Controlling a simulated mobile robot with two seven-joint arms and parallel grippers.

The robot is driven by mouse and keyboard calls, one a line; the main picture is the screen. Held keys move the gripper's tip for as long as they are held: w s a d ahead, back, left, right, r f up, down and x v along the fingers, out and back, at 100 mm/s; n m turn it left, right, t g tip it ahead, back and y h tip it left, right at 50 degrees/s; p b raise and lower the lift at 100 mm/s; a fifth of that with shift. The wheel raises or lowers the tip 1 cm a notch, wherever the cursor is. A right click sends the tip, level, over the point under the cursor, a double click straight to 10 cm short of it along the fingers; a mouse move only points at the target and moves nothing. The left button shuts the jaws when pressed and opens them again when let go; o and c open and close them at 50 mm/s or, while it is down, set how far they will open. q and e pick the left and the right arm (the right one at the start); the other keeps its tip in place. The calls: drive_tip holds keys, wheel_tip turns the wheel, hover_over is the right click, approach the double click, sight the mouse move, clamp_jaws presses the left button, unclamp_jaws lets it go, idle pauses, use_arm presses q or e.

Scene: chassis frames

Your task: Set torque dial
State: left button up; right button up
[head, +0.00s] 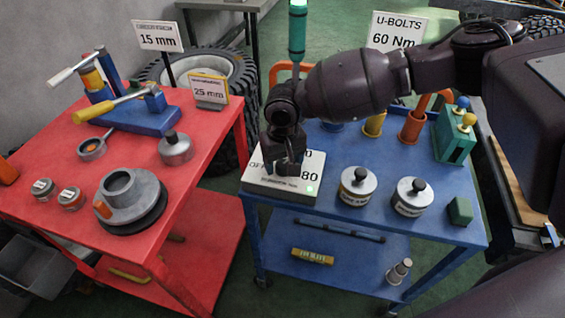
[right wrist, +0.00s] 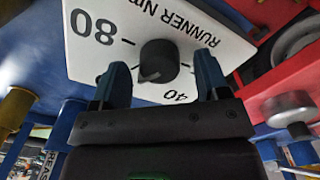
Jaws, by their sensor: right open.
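The torque dial box (head: 282,187) sits on the near left corner of the blue cart. Its white face (right wrist: 105,60) shows "80", "40" and "RUNNER NM" in the right wrist view. The dark round knob (right wrist: 158,58) stands in the middle of that face; a pale mark shows on its lower edge. My right gripper (head: 287,168) is over the box, pointing down, and hides the knob in the head view. Its two blue fingers (right wrist: 163,72) are open, one on each side of the knob, with gaps visible. My left gripper is not in view.
A sign (head: 397,32) reads "U-BOLTS 60 Nm". Two labelled weights (head: 357,187) and a green block (head: 460,211) stand right of the box. Orange and yellow cups (head: 412,127) stand behind. The red cart (head: 190,205) with tools is at left, across a narrow gap.

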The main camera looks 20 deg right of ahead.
drive_tip(key=shift+f, duration=0.35)
